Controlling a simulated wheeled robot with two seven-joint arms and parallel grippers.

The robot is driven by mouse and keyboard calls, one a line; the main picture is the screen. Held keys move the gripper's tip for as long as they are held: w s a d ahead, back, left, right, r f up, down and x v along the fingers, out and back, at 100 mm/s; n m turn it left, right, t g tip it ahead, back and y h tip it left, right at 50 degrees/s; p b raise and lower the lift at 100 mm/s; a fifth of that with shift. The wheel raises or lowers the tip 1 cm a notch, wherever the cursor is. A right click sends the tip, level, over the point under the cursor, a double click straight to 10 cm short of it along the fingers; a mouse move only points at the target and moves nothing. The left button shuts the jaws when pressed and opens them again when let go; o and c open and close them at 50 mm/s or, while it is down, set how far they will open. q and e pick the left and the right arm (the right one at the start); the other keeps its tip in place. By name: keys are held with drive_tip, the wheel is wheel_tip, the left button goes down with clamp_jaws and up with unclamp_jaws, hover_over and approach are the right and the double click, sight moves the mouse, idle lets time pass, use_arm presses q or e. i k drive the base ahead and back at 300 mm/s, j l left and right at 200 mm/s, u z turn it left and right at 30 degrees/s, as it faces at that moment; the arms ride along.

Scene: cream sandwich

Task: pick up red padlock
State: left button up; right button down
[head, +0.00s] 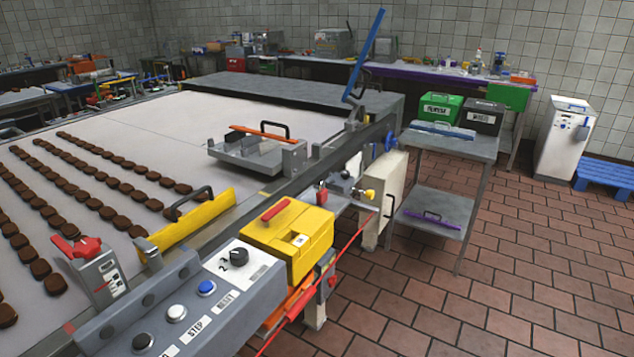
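A small red padlock (321,194) shows near the middle of the head view. It is at the side of the conveyor machine, on or by a grey ledge just behind the yellow box (291,240). It is too small for me to tell whether it hangs or stands, or whether its shackle is closed. Neither of my grippers is in view.
A control panel (225,285) with buttons fills the near side. A yellow guard (190,222) and the belt (120,125) with rows of brown biscuits lie to the left. A metal side table (450,143) stands right of the padlock.

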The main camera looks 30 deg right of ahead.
sight(322, 193)
drive_tip(key=z, duration=1.05)
